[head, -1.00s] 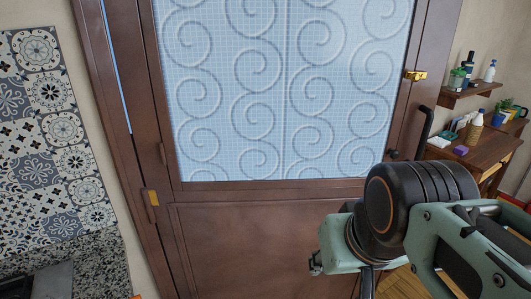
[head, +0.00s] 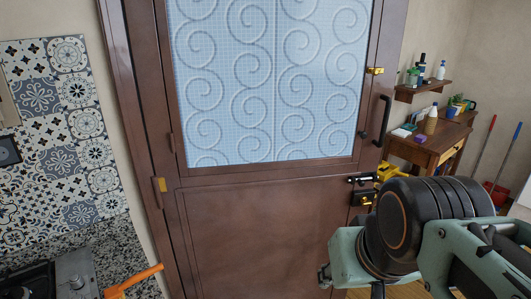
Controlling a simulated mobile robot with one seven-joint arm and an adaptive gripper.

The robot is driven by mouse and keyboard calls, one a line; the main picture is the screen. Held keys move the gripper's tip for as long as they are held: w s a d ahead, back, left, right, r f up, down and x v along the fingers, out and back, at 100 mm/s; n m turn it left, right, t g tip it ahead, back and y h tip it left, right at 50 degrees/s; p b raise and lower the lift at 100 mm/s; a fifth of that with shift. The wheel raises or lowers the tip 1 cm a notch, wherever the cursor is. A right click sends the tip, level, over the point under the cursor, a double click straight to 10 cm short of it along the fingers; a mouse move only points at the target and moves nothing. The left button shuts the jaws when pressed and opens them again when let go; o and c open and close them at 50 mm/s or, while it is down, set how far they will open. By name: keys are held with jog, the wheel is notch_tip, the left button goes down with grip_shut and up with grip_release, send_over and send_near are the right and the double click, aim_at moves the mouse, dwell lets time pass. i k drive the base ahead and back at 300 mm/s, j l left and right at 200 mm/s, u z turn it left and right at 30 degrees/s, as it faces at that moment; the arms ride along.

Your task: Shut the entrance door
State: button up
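The entrance door (head: 250,235) is brown, with a pale blue glass panel (head: 265,90) of raised swirls above a plain lower panel. It stands in a brown frame, with hinges on its left side. A dark bar handle (head: 384,120) is on its right edge. Below the handle is a dark and brass latch (head: 362,190). A brass fitting (head: 375,71) sits higher on the same edge. From this angle I cannot tell how far the door is from its frame. My arm fills the lower right, and my gripper is not visible.
A wooden table (head: 432,145) with small items stands right of the door, under a small shelf (head: 420,90) with bottles. A granite counter (head: 50,245) with a stove and an orange handle (head: 135,280) is at lower left.

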aim_at(267, 234)
jog(key=k+j+z, duration=0.1)
jog(key=j, duration=0.25)
jog(key=k+j+z, duration=0.1)
jog(key=k+j, duration=0.15)
jog(key=j, duration=0.35)
jog(key=k+j+z, duration=0.1)
jog(key=j, duration=0.2)
